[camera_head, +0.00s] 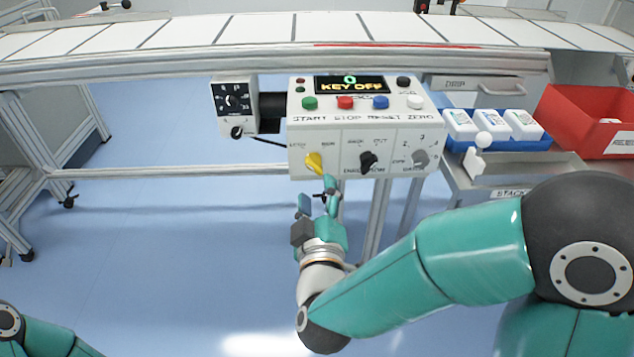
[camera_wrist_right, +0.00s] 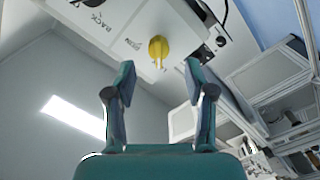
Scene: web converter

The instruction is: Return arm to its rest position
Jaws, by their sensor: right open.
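My right arm reaches in from the right in the head view. Its gripper (camera_head: 318,204) is just below the lower front of the white control box (camera_head: 300,148). In the right wrist view the right gripper (camera_wrist_right: 158,80) is open, its two fingers apart with nothing between them.
The box display (camera_head: 349,86) reads "KEY OFF". A small dial box (camera_head: 234,108) hangs left of it. A conveyor with a metal rail (camera_head: 150,70) runs above. At right are a blue tray (camera_head: 510,144) with white bottles and a red bin (camera_head: 575,115). Blue floor is open at left.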

